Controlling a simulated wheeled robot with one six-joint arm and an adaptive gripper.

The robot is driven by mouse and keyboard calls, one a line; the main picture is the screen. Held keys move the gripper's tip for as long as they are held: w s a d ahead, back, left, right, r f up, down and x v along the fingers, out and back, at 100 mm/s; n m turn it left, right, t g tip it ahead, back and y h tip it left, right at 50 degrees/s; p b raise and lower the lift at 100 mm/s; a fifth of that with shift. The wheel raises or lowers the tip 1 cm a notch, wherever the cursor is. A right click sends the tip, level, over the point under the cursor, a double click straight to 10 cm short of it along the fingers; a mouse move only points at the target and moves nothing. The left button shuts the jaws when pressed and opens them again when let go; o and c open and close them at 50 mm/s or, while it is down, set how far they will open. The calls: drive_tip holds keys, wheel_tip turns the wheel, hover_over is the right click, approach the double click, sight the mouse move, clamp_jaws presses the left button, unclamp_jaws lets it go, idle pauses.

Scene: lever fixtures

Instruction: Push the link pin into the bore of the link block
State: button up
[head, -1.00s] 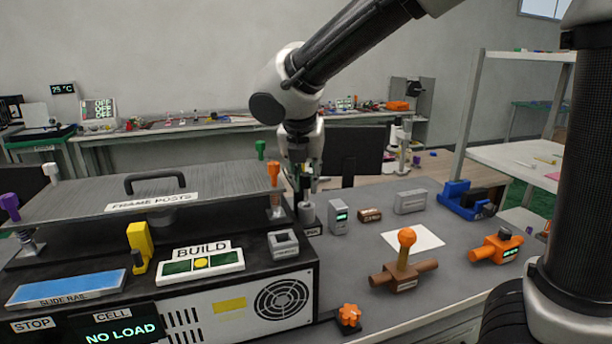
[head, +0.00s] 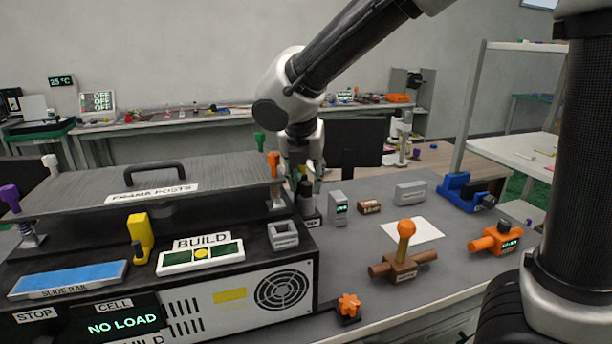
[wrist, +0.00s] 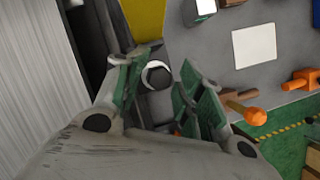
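My gripper (head: 305,182) points down at the back right corner of the black bench unit. Its fingers are apart. An upright dark and grey cylinder (head: 307,200), which may be the link pin, stands below and between them. In the wrist view its round end (wrist: 156,75) shows between the green-padded fingers (wrist: 155,92), with a gap on the right and the left finger close to it. A grey block with a square opening (head: 283,236) sits on the bench unit; I cannot tell whether it is the link block. Any bore under the cylinder is hidden.
A grey box with a display (head: 338,208) and a brown cylinder (head: 369,207) stand just right of the gripper. An orange-knobbed lever (head: 406,240) stands nearer. A raised plate with a handle (head: 150,185) lies left. White paper (head: 412,229) covers some table.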

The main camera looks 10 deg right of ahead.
idle(0.3)
drive_tip(key=v, duration=0.8)
